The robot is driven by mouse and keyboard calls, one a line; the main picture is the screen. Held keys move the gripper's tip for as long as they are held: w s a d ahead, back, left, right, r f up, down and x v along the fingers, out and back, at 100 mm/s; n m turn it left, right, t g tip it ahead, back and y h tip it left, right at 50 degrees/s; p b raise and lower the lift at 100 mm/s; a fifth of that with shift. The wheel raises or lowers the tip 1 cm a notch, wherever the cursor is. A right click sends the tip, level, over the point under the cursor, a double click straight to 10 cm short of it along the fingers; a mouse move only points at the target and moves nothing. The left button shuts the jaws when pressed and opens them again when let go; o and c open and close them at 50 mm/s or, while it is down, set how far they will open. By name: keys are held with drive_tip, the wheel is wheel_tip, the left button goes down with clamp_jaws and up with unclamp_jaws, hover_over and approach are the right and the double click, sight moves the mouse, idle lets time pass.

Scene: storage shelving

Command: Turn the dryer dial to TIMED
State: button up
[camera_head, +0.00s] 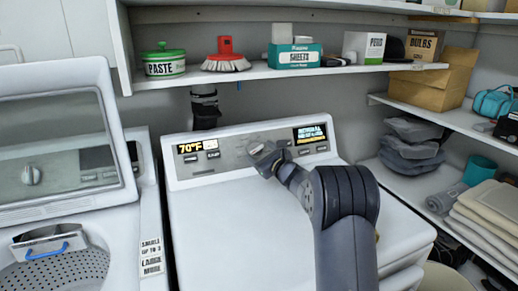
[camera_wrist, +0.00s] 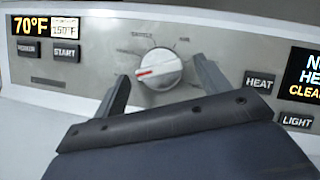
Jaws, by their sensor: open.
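The dryer dial (camera_wrist: 158,70) is a round white knob with a red mark on its left side, on the dryer's grey control panel (camera_wrist: 215,35). Small labels sit around the dial, too blurred to read. My gripper (camera_wrist: 162,80) is open, with one dark finger on each side of the dial in the wrist view. I cannot tell whether the fingers touch it. In the head view my gripper (camera_head: 264,155) is at the middle of the panel on the white dryer (camera_head: 225,215) and mostly hides the dial.
Displays and buttons flank the dial, with HEAT (camera_wrist: 259,82) and LIGHT (camera_wrist: 297,120) to its right. A shelf (camera_head: 270,73) with boxes hangs above the dryer. An open washer (camera_head: 60,200) stands at left. Side shelves (camera_head: 460,118) with towels are at right.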

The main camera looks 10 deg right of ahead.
drive_tip(key=shift+w+a, duration=0.3)
drive_tip(key=shift+w, duration=0.35)
drive_tip(key=c, duration=0.9)
drive_tip(key=shift+c, duration=0.2)
